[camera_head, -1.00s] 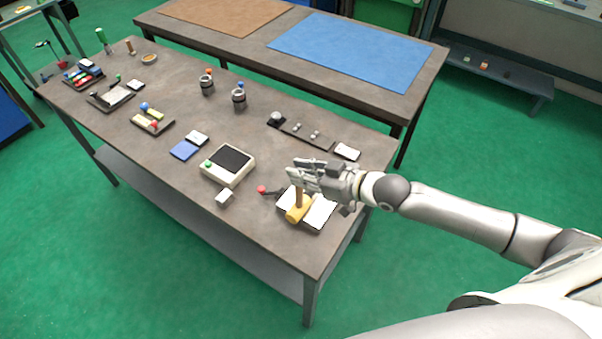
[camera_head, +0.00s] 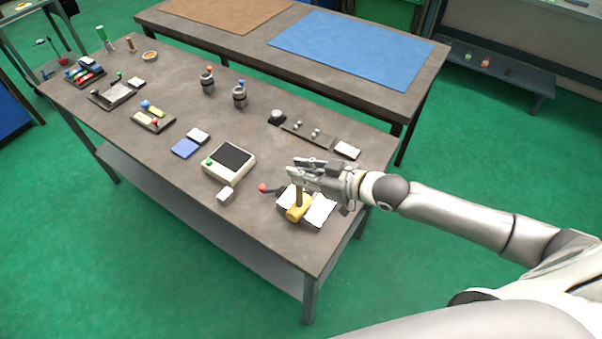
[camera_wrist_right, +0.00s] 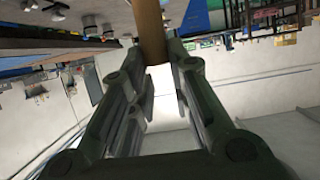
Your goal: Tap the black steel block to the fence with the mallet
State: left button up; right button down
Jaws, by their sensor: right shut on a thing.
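My right gripper (camera_head: 300,173) is shut on the brown wooden handle of the mallet (camera_head: 298,208), near the right front corner of the workbench. The handle hangs roughly upright below the fingers, with the yellow head at the bottom. In the right wrist view the mallet's handle (camera_wrist_right: 152,32) shows between the fingers. The head is over or beside a fixture with white plates (camera_head: 320,209); I cannot tell whether it touches. A dark lever with a red knob (camera_head: 262,187) is left of it. I cannot make out the black steel block or the fence separately. My left gripper is out of view.
On the workbench (camera_head: 255,250), a white device with a dark screen (camera_head: 230,160) and a small white block (camera_head: 226,194) lie left of the mallet. A dark strip with knobs (camera_head: 305,133) lies behind. The front right corner is bare.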

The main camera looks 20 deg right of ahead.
jog(key=shift+w+d+r, duration=0.2)
jog(key=shift+w+d, duration=0.2)
jog(key=shift+s+a+r, duration=0.1)
jog(key=shift+s+a, duration=0.05)
jog(key=shift+s+a+p, duration=0.2)
jog(key=shift+p, duration=0.3)
jog(key=shift+f, duration=0.2)
